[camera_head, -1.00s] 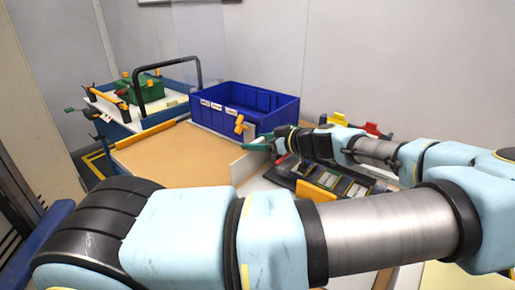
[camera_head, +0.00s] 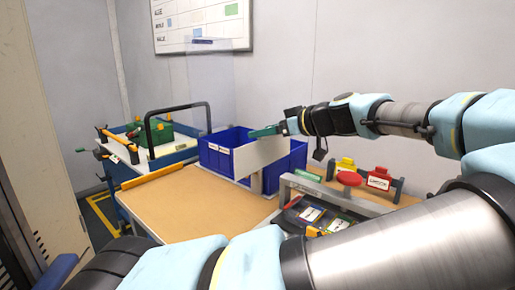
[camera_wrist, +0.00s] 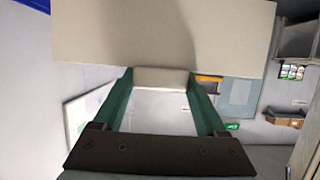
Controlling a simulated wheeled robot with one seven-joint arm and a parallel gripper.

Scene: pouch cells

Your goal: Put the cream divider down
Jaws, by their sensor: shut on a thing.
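The cream divider (camera_head: 258,156) is a flat, pale panel held up in the air in the head view, in front of the blue bin (camera_head: 212,157). It fills the top of the wrist view (camera_wrist: 150,35). My gripper (camera_head: 258,133) has green fingers and is shut on the divider's upper part. In the wrist view, the two fingers (camera_wrist: 160,80) sit on either side of a pale block on the panel. The divider hides part of the bin, and whether its lower edge touches anything below is unclear.
A tan worktop (camera_head: 195,208) is clear in the middle. A black tray with pouch cells (camera_head: 315,214) lies at the right, near red and yellow fixtures (camera_head: 349,178). A trolley with a green box (camera_head: 150,132) and a black handle stands at the left.

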